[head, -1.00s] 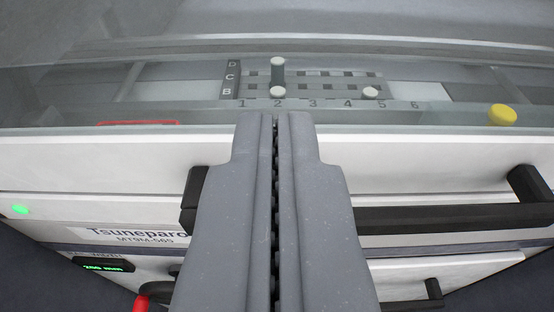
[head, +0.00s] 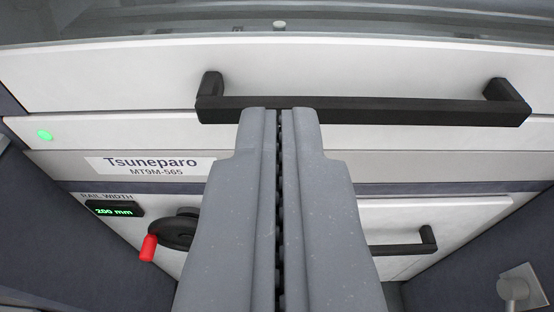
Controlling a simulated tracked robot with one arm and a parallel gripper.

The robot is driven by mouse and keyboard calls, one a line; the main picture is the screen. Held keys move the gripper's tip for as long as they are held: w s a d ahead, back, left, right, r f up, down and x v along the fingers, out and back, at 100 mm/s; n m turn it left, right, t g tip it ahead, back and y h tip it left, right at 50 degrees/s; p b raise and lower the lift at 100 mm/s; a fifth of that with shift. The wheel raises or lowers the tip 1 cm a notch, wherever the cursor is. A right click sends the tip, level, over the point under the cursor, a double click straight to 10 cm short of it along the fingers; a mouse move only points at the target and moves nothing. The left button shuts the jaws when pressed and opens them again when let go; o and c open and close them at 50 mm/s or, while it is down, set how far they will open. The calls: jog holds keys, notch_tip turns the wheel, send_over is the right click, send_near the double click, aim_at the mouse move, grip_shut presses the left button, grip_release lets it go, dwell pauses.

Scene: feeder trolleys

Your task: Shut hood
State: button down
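The hood (head: 120,75) is a white front panel with a clear top, seen across the upper part of the head view. Its long black handle (head: 420,110) runs across the panel. The panel's lower edge lies along the white machine body (head: 90,130), with only a thin line between them. My gripper (head: 279,112) points at the handle from the near side, and its fingertips overlap the bar left of its middle in the picture. The fingers are together with only a narrow slit between them and hold nothing. I cannot tell whether they touch the bar.
Below the hood are a green light (head: 45,135), a Tsuneparo label (head: 150,165), a rail width display (head: 113,209) and a black hand wheel with a red knob (head: 149,247). A lower drawer has a smaller black handle (head: 400,247). A grey bracket (head: 518,288) stands at lower right.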

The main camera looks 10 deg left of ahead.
jog(key=c, duration=1.7)
grip_release()
jog(key=shift+s+d, duration=0.1)
jog(key=shift+s, duration=0.05)
jog(key=o, duration=0.5)
jog(key=w+d+f+n+h+p, duration=0.1)
jog(key=w+d+n+h+p, duration=0.1)
jog(key=d, duration=0.7)
jog(key=shift+w+f+n+h+p, duration=0.35)
jog(key=shift+n+h+p, duration=0.3)
jog(key=shift+h, duration=0.55)
jog(key=n+t+y+p, duration=0.2)
jog(key=n+y+p, duration=0.4)
jog(key=n, duration=0.9)
send_near(373, 118)
jog(key=shift+h, duration=0.6)
jog(key=w, duration=0.3)
jog(key=w+a, duration=0.1)
jog(key=w, duration=0.3)
jog(key=w+a, duration=0.1)
jog(key=w, duration=0.2)
jog(key=shift+w+f, duration=0.1)
jog(key=shift+w, duration=0.25)
jog(key=shift+a, duration=0.1)
grip_shut()
